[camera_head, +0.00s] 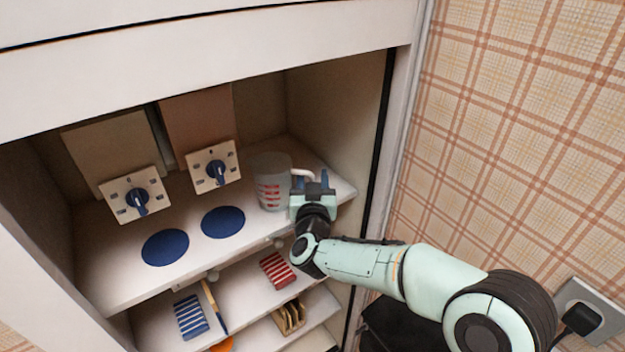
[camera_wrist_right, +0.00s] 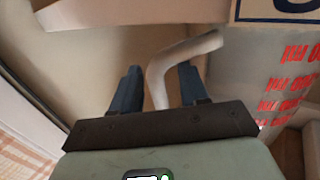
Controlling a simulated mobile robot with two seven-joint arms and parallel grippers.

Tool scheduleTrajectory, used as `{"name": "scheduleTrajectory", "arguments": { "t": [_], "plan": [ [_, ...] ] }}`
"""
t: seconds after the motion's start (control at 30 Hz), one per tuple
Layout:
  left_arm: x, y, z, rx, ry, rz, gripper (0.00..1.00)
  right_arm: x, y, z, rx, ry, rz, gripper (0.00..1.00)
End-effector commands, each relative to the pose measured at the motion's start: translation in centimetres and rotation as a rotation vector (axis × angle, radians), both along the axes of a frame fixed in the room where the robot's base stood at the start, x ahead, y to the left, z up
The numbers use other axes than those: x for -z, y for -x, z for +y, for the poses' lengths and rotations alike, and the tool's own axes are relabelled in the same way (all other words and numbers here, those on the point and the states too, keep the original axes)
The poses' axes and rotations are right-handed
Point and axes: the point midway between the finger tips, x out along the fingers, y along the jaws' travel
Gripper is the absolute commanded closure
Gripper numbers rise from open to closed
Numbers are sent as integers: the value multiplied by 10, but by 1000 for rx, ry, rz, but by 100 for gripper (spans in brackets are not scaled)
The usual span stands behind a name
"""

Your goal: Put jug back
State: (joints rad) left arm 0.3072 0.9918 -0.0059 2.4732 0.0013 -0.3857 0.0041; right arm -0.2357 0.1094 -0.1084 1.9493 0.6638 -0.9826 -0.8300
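The jug (camera_head: 269,182) is clear with red markings and a pale handle (camera_head: 303,174). It stands upright on the right of the upper shelf (camera_head: 118,283) in the cabinet. My right gripper (camera_head: 313,184) is beside the jug, at its handle. In the right wrist view the jug (camera_wrist_right: 285,70) is at the right and its handle (camera_wrist_right: 160,72) comes down between the two fingers of my right gripper (camera_wrist_right: 158,85). Gaps show between the fingers and the handle, so the gripper is open around it. My left gripper is in no view.
Two blue discs (camera_head: 165,247) (camera_head: 223,222) lie left of the jug. Two dial panels (camera_head: 136,195) (camera_head: 213,166) stand behind them. The lower shelves hold a red striped item (camera_head: 277,270), a blue striped item (camera_head: 190,316) and a wooden rack (camera_head: 290,318). The cabinet's right wall (camera_head: 345,115) is close to my gripper.

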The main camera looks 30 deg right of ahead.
Motion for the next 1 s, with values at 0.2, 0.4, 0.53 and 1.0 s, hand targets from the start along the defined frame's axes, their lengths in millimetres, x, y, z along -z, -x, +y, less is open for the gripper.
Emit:
{"name": "scheduleTrajectory", "arguments": {
  "t": [0.2,0.4,0.53,1.0],
  "plan": [
    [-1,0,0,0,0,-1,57,-3,9,6,-2,-3,1,56],
    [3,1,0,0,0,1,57,-2,46,26,-3,-1,0,56],
    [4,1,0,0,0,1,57,-2,70,40,-3,-1,0,56],
    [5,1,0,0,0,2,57,-2,105,59,0,0,0,56]
  ]
}}
